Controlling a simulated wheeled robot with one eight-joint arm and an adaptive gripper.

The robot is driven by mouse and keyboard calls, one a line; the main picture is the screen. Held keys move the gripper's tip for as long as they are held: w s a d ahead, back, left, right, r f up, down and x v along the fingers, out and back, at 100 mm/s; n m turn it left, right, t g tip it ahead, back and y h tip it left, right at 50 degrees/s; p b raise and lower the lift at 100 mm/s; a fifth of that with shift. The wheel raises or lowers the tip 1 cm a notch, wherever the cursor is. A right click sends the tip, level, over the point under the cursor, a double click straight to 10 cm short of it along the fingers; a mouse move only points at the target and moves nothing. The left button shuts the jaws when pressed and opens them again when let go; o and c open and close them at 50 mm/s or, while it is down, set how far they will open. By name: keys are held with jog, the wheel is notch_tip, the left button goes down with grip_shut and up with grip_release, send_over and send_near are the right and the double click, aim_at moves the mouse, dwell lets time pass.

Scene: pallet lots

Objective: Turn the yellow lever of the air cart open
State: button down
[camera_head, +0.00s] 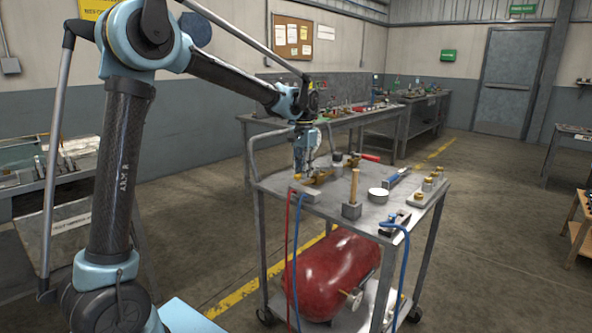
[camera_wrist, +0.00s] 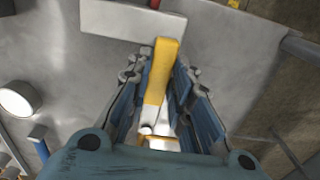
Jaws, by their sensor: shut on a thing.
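The air cart (camera_head: 331,207) is a grey metal trolley with a red tank (camera_head: 330,272) on its lower shelf. The yellow lever (camera_wrist: 163,62) shows in the wrist view as a long bar between my fingers, its far end beside a pale grey block (camera_wrist: 128,20). My gripper (camera_head: 306,172) points down over the left part of the cart top. In the wrist view my gripper (camera_wrist: 159,84) has a finger on each side of the lever and is shut on it. The fingers and wrist hide the lever's near end, and its pivot is not clear.
Red and blue hoses (camera_head: 296,250) hang at the front.

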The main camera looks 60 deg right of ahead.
jog(key=shift+w, duration=0.2)
jog(key=c, duration=1.4)
grip_release()
jog(key=shift+c, duration=0.2)
jog(key=shift+s, duration=0.1)
notch_tip(320, 180, up, 12)
